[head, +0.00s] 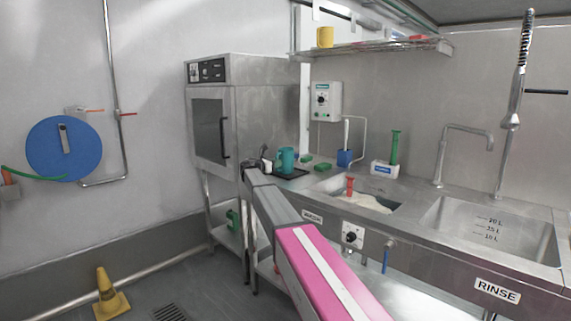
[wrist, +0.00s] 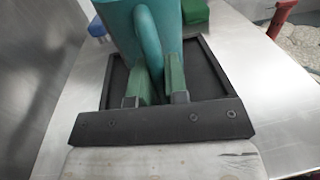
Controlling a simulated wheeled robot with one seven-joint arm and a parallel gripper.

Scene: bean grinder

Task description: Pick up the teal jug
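The teal jug (head: 286,160) stands upright near the left end of the steel counter, on a black tray (head: 293,173). In the wrist view the jug (wrist: 185,30) fills the upper middle, its looped handle facing me. My gripper (wrist: 160,75) has its two green-padded fingers on either side of the handle's lower part. They look closed on it, though the contact is partly hidden. In the head view my gripper (head: 262,163) is small, just left of the jug.
A green block (wrist: 195,12) and a blue one (wrist: 97,27) lie behind the tray. The sink (head: 360,190) holding a red-handled item (head: 350,186) is to the right. A steel oven (head: 240,110) stands left.

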